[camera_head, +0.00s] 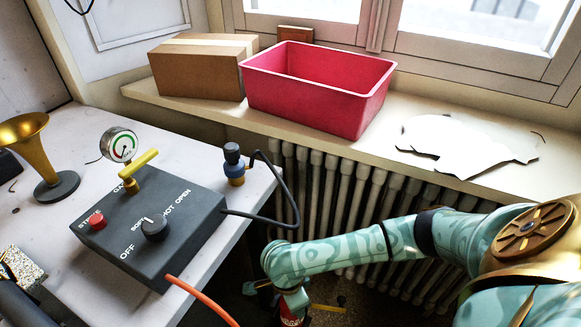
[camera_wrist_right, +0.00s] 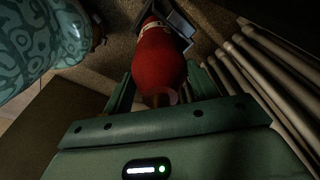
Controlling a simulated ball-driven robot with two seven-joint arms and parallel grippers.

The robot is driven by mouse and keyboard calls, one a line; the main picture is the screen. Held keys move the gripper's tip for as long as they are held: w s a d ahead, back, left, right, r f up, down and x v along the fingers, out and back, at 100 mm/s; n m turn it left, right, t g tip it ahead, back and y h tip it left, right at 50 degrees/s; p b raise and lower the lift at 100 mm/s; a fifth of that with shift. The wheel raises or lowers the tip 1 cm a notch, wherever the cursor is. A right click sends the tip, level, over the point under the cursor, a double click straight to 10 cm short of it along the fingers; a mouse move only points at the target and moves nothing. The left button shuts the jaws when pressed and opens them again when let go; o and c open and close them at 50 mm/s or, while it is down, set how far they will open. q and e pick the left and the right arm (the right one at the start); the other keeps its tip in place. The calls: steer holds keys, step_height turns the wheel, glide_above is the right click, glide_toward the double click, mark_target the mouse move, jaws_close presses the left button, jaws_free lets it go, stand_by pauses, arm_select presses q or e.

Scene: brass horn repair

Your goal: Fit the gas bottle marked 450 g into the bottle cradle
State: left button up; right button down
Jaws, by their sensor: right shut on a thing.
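My right gripper (camera_wrist_right: 160,92) is shut on a red gas bottle (camera_wrist_right: 160,62), with one finger on each side of it, in the right wrist view. The bottle has a pale band near its far end; no weight mark is readable. A grey angular frame (camera_wrist_right: 180,24) shows at the bottle's far end. It may be the bottle cradle; I cannot tell whether the bottle is inside or only in front of it. In the head view a small part of the red bottle (camera_head: 291,319) shows below my right wrist, low beside the radiator. My left gripper is out of view.
A ribbed radiator (camera_head: 338,195) stands close to my right arm. The bench at left holds a grey control box (camera_head: 150,228) with a gauge (camera_head: 119,145), a brass horn (camera_head: 25,135) and an orange hose (camera_head: 200,300). A pink bin (camera_head: 315,95) and cardboard box (camera_head: 200,72) stand on the sill.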

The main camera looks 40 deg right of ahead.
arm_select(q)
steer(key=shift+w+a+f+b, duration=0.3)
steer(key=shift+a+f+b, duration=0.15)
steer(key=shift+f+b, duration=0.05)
arm_select(e)
steer(key=shift+f, duration=1.5)
steer(key=shift+f, duration=0.15)
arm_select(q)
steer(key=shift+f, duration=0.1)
arm_select(e)
steer(key=shift+c, duration=2.2)
jaws_free()
steer(key=shift+s, duration=0.1)
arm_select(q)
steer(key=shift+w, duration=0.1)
